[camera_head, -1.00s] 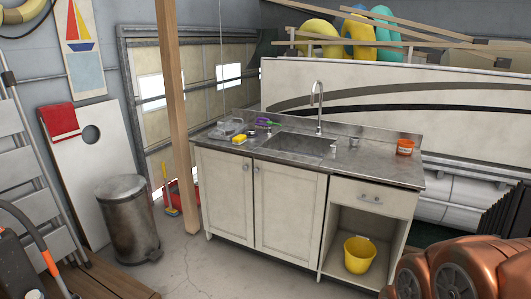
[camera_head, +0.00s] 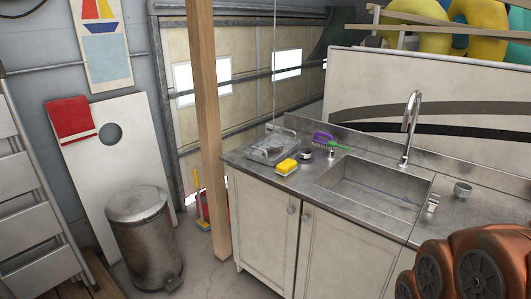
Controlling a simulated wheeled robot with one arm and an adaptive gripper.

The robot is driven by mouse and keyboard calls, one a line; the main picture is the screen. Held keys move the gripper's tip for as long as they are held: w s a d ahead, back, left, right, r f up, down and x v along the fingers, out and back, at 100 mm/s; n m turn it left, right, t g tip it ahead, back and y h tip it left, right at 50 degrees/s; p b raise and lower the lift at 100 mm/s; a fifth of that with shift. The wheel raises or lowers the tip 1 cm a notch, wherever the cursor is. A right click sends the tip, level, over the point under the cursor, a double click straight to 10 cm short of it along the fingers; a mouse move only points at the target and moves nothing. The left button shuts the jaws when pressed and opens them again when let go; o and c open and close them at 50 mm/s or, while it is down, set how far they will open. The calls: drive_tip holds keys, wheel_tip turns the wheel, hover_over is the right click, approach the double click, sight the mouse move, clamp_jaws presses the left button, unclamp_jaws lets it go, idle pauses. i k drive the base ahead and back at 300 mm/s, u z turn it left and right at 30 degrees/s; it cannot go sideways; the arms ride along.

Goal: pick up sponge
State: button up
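A yellow sponge with a darker underside (camera_head: 287,166) lies on the left end of the steel sink counter (camera_head: 262,175), near its front edge. It is just in front of a clear tray or rack (camera_head: 271,146) and left of the sink basin (camera_head: 375,188). My gripper is not in view. Copper-coloured rounded parts at the bottom right look like links of my own arm.
A purple brush (camera_head: 321,141), a green-handled brush (camera_head: 338,145) and a small dark round item (camera_head: 304,154) lie behind the sponge. A wooden post (camera_head: 209,120) and metal bin (camera_head: 145,240) stand left.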

sight(284, 168)
drive_tip(key=u, duration=0.6)
drive_tip(key=i, duration=1.75)
drive_tip(key=u, duration=0.65)
